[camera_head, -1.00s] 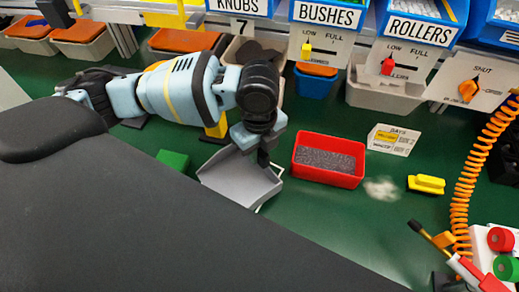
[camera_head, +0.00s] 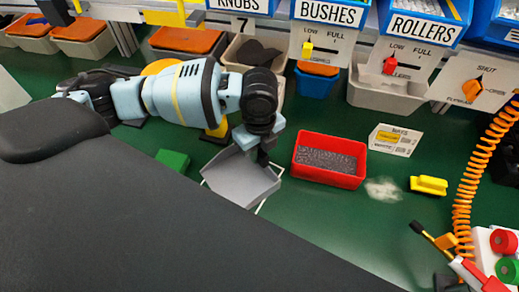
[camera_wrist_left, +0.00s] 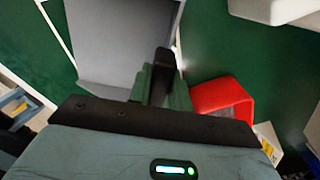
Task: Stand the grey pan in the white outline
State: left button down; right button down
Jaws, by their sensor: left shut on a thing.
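The grey pan (camera_head: 238,181) is a shallow angular tray at the centre left of the green bench in the head view. The white outline (camera_head: 262,206) shows as thin lines at the pan's right and lower edges; the rest is hidden under the pan. My left gripper (camera_head: 262,158) is at the pan's upper right side, shut on its dark handle. In the left wrist view the fingers (camera_wrist_left: 162,88) close around the black handle, with the pan (camera_wrist_left: 110,40) beyond them. I cannot tell whether the pan touches the bench. My right gripper is not in view.
A red bin (camera_head: 329,161) of dark grains stands just right of the pan. A green block (camera_head: 173,160) lies to its left. A pale heap (camera_head: 383,190) and a yellow brush (camera_head: 428,185) lie farther right. Several bins line the back.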

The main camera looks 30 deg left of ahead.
pick_arm(q)
jog(key=shift+f, duration=0.15)
jog(key=c, duration=1.3)
grip_release()
jog(key=shift+c, duration=0.2)
jog(key=shift+o, duration=0.3)
notch_tip(320, 180, up, 12)
jog(key=p, duration=0.1)
